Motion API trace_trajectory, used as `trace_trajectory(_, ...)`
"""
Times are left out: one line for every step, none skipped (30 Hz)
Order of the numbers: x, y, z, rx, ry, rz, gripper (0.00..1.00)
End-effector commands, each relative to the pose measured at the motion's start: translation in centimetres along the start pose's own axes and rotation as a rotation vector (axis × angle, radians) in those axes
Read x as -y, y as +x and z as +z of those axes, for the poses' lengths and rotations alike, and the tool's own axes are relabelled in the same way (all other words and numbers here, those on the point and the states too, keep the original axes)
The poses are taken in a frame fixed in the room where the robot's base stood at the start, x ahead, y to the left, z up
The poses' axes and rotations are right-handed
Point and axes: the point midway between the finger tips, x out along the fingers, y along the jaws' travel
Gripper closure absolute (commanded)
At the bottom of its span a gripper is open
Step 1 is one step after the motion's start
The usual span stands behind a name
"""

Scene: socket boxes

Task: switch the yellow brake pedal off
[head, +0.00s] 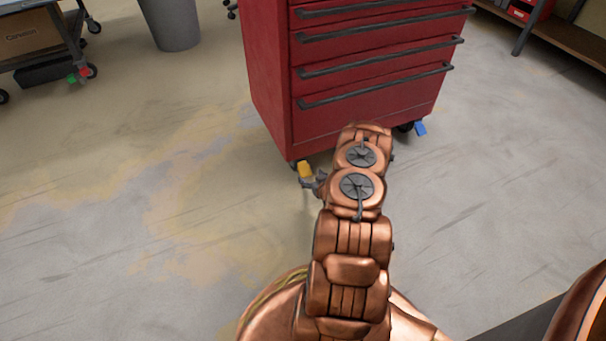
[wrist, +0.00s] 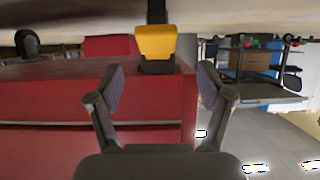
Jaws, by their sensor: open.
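The yellow brake pedal (head: 305,171) is at the front left caster of the red tool cabinet (head: 343,82), low near the floor in the head view. In the wrist view, which looks upside down, the yellow pedal (wrist: 156,43) is straight ahead, above and between the fingertips. My gripper (wrist: 160,82) is open and empty, its two fingers spread to either side of the pedal's line. It appears apart from the pedal, a short way back. In the head view my gripper (head: 320,183) is partly hidden by my copper arm, close beside the pedal.
A blue pedal (head: 420,128) is at the cabinet's right caster. A grey bin (head: 171,22) and a wheeled cart (head: 45,40) stand at the back left. A wooden shelf (head: 560,38) is at the back right. The floor left of the cabinet is clear.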

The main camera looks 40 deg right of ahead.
Motion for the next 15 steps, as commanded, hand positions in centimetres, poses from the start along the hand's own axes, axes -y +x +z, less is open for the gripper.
trace_trajectory(-0.2,0.0,0.5,-0.007,0.004,0.004,0.21)
trace_trajectory(-0.3,0.0,0.6,-0.011,0.004,0.006,0.21)
trace_trajectory(-0.4,0.1,0.7,-0.015,0.005,0.007,0.21)
trace_trajectory(-0.5,0.3,0.7,-0.016,0.005,0.007,0.21)
trace_trajectory(-0.5,0.5,0.7,-0.017,0.005,0.008,0.21)
trace_trajectory(-0.6,0.9,0.7,-0.017,0.003,0.008,0.21)
trace_trajectory(-0.6,1.2,0.7,-0.018,0.002,0.008,0.21)
trace_trajectory(-0.6,1.6,0.7,-0.018,0.001,0.007,0.21)
trace_trajectory(-0.6,2.2,0.7,-0.018,0.002,0.007,0.21)
trace_trajectory(-0.6,2.7,0.7,-0.018,0.002,0.008,0.21)
trace_trajectory(-0.6,3.1,0.7,-0.018,0.002,0.008,0.21)
trace_trajectory(-0.6,3.7,0.7,-0.017,0.003,0.008,0.21)
trace_trajectory(-0.6,4.1,0.7,-0.018,0.003,0.008,0.21)
trace_trajectory(-0.6,4.6,0.7,-0.018,0.003,0.009,0.21)
trace_trajectory(-0.6,5.2,0.6,-0.019,0.003,0.009,0.21)
